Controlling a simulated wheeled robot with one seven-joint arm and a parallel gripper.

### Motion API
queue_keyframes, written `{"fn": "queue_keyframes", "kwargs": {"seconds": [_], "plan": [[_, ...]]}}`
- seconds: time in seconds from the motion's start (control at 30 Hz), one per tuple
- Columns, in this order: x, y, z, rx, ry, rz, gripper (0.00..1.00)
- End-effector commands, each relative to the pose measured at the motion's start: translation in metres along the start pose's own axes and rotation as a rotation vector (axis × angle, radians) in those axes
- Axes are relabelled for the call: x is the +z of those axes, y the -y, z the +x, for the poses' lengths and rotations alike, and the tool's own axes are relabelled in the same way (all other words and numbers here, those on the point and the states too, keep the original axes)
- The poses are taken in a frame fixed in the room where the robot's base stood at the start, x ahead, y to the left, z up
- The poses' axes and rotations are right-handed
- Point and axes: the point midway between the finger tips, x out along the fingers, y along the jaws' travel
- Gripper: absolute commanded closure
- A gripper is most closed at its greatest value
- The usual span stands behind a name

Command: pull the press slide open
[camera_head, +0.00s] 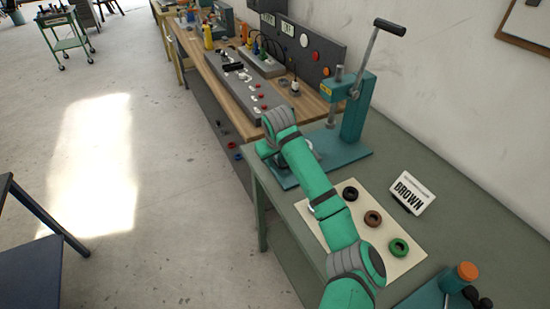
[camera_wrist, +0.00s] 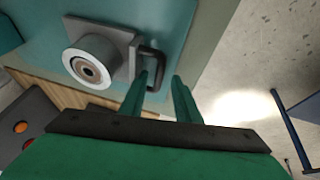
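The teal press (camera_head: 353,110) stands on its base plate (camera_head: 345,156) on the grey-green table, its long lever raised. In the wrist view, the grey press slide (camera_wrist: 124,38) carries a pale round seat (camera_wrist: 86,62) with a dark brown centre. A black slide handle (camera_wrist: 158,62) stands out from its right side. My gripper (camera_wrist: 160,76) is open, with one green finger on each side of the handle's near end. The handle is closer to the left finger; I cannot tell whether they touch. In the head view, my arm hides most of the slide and the fingertips.
A cream mat (camera_head: 325,222) holds black, brown and green rings beside a "BROWN" sign (camera_head: 411,192). A wooden bench (camera_head: 215,62) with control panels adjoins behind. Open floor (camera_head: 175,190) lies left of the table.

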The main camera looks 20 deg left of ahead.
Motion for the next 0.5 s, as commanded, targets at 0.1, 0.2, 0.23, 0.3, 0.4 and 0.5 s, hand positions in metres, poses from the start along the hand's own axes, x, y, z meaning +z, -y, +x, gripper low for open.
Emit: {"fn": "queue_keyframes", "kwargs": {"seconds": [0.1, 0.2, 0.23, 0.3, 0.4, 0.5], "plan": [[0.001, -0.002, -0.005, 0.001, -0.001, 0.002, 0.71], [0.000, -0.002, -0.017, 0.001, -0.002, 0.002, 0.71], [0.000, -0.002, -0.021, 0.001, -0.003, 0.002, 0.71], [0.000, -0.001, -0.034, 0.001, -0.003, 0.000, 0.71], [-0.001, 0.000, -0.053, 0.001, -0.004, -0.001, 0.71], [-0.002, 0.001, -0.072, 0.000, -0.003, -0.002, 0.71]]}}
